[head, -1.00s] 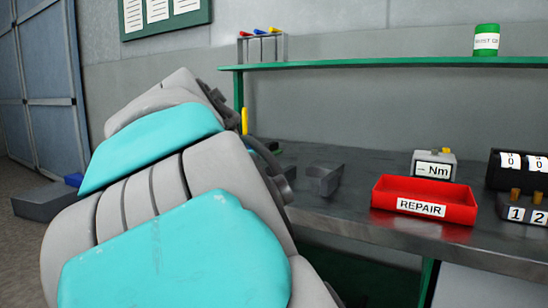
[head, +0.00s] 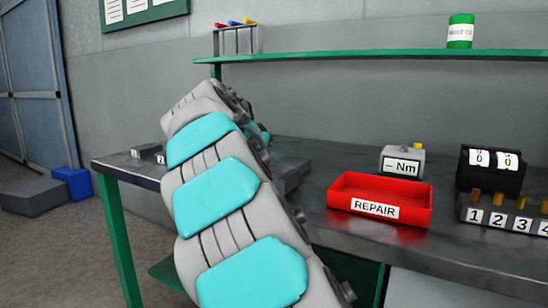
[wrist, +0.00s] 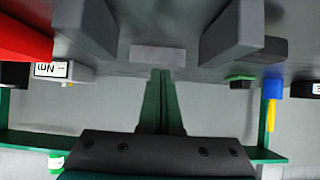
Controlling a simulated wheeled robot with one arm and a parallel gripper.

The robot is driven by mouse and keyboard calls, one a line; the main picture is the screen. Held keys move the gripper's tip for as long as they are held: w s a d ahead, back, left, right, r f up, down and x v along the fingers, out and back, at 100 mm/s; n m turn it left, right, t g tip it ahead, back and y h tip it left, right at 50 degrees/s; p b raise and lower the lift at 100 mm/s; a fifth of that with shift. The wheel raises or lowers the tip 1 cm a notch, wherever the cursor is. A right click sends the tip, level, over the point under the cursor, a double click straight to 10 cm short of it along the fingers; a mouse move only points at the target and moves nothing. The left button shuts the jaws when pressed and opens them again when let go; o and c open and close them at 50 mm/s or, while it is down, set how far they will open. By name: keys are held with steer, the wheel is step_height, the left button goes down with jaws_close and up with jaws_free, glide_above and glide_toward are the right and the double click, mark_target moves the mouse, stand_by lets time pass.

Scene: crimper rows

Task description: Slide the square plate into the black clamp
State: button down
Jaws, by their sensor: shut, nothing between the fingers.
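My gripper (wrist: 160,76) is shut and empty in the wrist view, its dark green fingers together at the centre. A flat grey piece (wrist: 158,55) lies just beyond the fingertips, apparently on the bench; it may be the square plate. Two dark grey upright blocks stand beyond it, the left block (wrist: 86,22) and the right block (wrist: 234,28), with a gap between them. I cannot tell whether these are the black clamp. In the head view my arm hides the gripper and most of this spot; only part of a grey shape (head: 292,175) shows beside it.
A red REPAIR tray (head: 348,222), an Nm box (head: 402,163), a black counter (head: 490,172) and a numbered block (head: 500,222) stand on the bench right of my arm. Small labelled blocks (head: 145,151) sit at its left end. A green shelf (head: 380,54) runs above.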

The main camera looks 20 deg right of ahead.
mark_target(290, 160)
steer(key=w+d, duration=0.1)
steer(key=d, duration=0.1)
steer(key=w+d+p, duration=0.1)
steer(key=w+d, duration=0.3)
steer(key=shift+w+d, duration=0.15)
steer(key=shift+d, duration=0.25)
steer(key=shift+a+f, duration=0.15)
steer(key=shift+f, duration=0.7)
steer(key=shift+f, duration=0.1)
steer(key=shift+s+b, duration=0.2)
steer(key=shift+b, duration=0.1)
